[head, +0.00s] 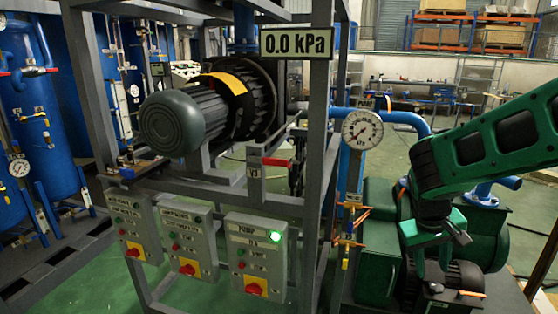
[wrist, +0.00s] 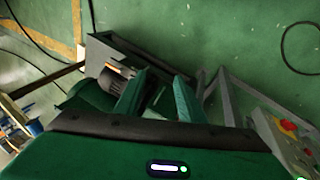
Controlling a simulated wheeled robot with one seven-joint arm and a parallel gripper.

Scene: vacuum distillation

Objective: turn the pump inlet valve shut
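A red lever handle (head: 277,162) lies about level on the grey frame, above a small tag that seems to read V3. It looks like a valve handle, but I cannot tell for sure that it is the pump inlet valve. Small yellow-handled fittings (head: 350,241) sit on the thin pipe below the gauge. My gripper (head: 432,262) hangs pointing down at the right, well apart from the red handle. In the wrist view my gripper (wrist: 158,92) has its two green fingers spread with nothing held between them.
A sign (head: 296,43) reads 0.0 kPa. A round gauge (head: 362,131) and upright frame post (head: 318,130) stand between my arm and the red handle. The control boxes include a pump box (head: 256,255) with a lit green lamp. Green machinery (head: 377,240) lies behind my gripper.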

